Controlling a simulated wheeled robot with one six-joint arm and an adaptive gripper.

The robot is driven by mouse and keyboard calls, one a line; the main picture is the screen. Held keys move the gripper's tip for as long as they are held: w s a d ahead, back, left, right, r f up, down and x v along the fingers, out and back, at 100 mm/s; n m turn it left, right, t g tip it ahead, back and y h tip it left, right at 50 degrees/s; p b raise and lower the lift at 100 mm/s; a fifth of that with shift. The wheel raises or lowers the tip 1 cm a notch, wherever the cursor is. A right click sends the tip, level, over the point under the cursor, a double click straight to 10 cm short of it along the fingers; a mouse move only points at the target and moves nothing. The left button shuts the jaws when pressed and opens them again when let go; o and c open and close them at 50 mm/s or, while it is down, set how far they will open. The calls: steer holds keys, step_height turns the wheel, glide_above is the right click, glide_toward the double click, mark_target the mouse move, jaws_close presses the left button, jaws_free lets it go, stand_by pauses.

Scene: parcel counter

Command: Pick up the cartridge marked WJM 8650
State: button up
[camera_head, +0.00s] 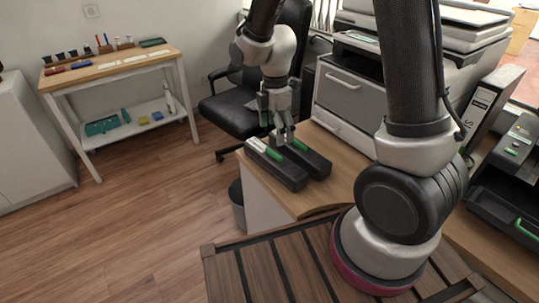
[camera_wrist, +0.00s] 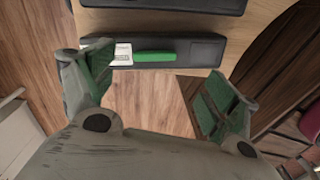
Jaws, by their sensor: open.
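Two long black cartridges lie side by side on the wooden counter. The nearer cartridge (camera_head: 282,172), at the counter's edge, has a white label and a green strip; it also shows in the wrist view (camera_wrist: 205,53). The other cartridge (camera_head: 314,161) lies just behind it, and only its edge shows at the top of the wrist view (camera_wrist: 170,4). The label print is too small to read, so I cannot tell which is WJM 8650. My gripper (camera_head: 284,139) is open and empty over the cartridges, its green-padded fingers spread wide in the wrist view (camera_wrist: 160,80).
A large printer (camera_head: 350,95) stands behind the counter top (camera_head: 345,170). A black office chair (camera_head: 235,108) is behind my gripper, and a grey bin (camera_head: 237,205) stands beside the counter. A side table (camera_head: 110,68) with small items is at the far left. The floor between is clear.

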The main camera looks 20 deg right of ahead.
mark_target(274, 152)
steer(key=shift+w+a+n, duration=0.1)
steer(key=shift+w+n, duration=0.35)
steer(key=shift+n, duration=0.15)
steer(key=shift+w+a+n+t, duration=0.1)
steer(key=shift+w+n+t, duration=0.15)
steer(key=shift+n, duration=0.55)
steer(key=f, duration=0.4)
steer(key=s+f, duration=0.1)
steer(key=f, duration=0.1)
steer(key=shift+s+f, duration=0.1)
steer(key=shift+f, duration=0.75)
steer(key=c, duration=1.9)
